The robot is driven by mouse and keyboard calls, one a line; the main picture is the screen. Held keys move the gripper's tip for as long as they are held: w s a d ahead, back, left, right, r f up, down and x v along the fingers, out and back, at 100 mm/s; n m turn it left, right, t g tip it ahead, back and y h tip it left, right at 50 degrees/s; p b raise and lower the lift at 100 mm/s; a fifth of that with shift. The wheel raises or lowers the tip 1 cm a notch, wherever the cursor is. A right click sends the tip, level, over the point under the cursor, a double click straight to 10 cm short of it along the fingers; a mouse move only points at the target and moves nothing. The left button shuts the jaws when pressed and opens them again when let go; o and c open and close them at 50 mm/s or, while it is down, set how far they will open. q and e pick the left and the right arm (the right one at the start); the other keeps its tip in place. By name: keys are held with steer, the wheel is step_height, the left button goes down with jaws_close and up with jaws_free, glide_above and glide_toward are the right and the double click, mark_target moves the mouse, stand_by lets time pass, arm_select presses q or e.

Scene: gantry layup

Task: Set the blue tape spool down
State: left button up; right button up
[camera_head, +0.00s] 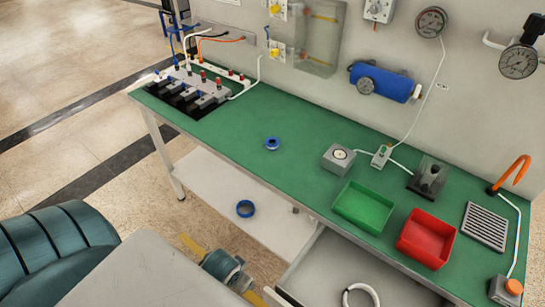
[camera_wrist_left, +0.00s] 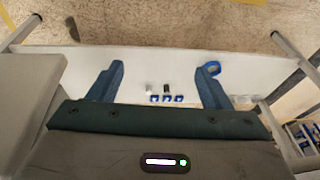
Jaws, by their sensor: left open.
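My right gripper is not in view.
A green tray (camera_head: 363,206), a red tray (camera_head: 426,238) and a grey dial box (camera_head: 338,158) stand on the bench's right half. A grey clamp rack (camera_head: 190,88) is at the left end. An open drawer (camera_head: 345,270) holds a white ring.

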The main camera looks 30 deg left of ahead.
arm_select(q)
steer(key=w+r+p, duration=0.3)
steer(key=r+p, duration=0.1)
steer(key=r, duration=1.1)
steer(key=n+t+p, duration=0.1)
steer(key=n, duration=0.4)
glide_toward(272, 142)
steer(key=shift+w+a+f+y, duration=0.1)
steer(key=shift+w+f+y, duration=0.05)
steer(key=shift+w+f, duration=0.4)
steer(key=shift+w+a+f+y, duration=0.15)
steer(key=shift+w+f, duration=0.2)
steer(key=shift+f, duration=0.35)
steer(key=shift+f+p, duration=0.6)
steer(key=shift+p, duration=0.1)
steer(key=x, duration=0.1)
steer(key=p+x, duration=0.1)
steer(key=x, duration=0.1)
steer(key=shift+s+d+f, duration=0.1)
steer(key=shift+d+f, duration=0.15)
steer(key=shift+f, duration=0.45)
steer(key=c, duration=1.1)
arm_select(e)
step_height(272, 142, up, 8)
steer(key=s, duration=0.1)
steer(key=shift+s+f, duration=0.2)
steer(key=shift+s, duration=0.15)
